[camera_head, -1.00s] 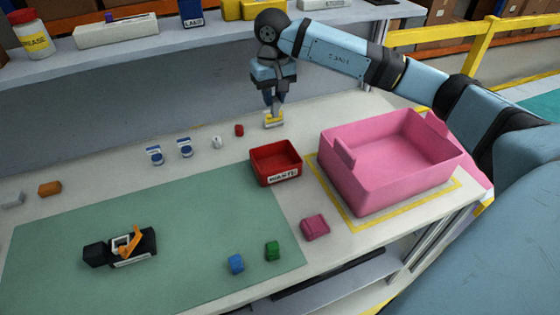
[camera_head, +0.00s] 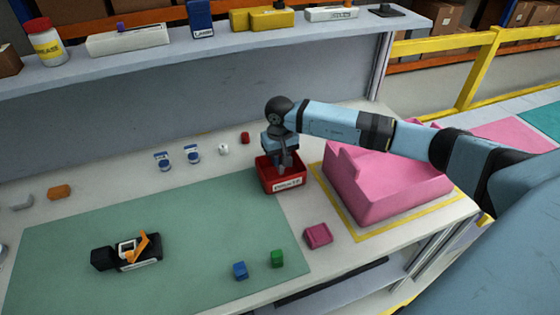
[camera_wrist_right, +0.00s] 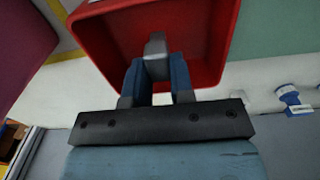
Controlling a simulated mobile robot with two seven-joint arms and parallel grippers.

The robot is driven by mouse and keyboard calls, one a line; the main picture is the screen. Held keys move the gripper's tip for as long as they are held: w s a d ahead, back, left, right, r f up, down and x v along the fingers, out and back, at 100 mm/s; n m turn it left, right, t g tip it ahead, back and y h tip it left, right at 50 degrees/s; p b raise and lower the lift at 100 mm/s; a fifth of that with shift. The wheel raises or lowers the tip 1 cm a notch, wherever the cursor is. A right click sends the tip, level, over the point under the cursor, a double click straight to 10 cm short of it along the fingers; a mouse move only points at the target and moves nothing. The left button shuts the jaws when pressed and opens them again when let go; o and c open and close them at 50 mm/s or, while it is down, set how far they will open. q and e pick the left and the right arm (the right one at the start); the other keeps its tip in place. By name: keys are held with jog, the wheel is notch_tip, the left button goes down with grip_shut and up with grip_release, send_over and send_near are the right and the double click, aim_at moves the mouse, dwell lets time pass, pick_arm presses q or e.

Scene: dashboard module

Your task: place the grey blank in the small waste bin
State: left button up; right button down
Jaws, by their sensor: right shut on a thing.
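The small waste bin (camera_head: 284,185) is a red open box with a white label on its front; it stands beside the pink bin and fills the upper part of the right wrist view (camera_wrist_right: 90,35). My right gripper (camera_head: 284,168) is over the bin, its fingers reaching down at the bin's opening. In the right wrist view my right gripper (camera_wrist_right: 157,68) is shut on the grey blank (camera_wrist_right: 156,46), a small pale grey piece seen between its fingers against the red inside. In the head view the fingers and arm hide the blank. My left gripper is in neither view.
A large pink bin (camera_head: 385,190) stands just right of the waste bin, with my right arm above it. A black fixture (camera_head: 125,252) sits on the green mat (camera_head: 190,225).

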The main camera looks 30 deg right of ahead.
aim_at(280, 159)
jog(key=shift+f, duration=0.9)
jog(key=shift+f+b, duration=0.25)
jog(key=shift+b, duration=0.1)
jog(key=c, duration=1)
grip_release()
jog(key=shift+r, duration=0.1)
jog(key=shift+r, duration=0.1)
jog(key=shift+r+p, duration=0.3)
jog(key=shift+p, duration=0.2)
notch_tip(280, 159, up, 10)
jog(key=shift+r+b, duration=0.25)
jog(key=shift+b, duration=0.35)
jog(key=shift+r, duration=0.55)
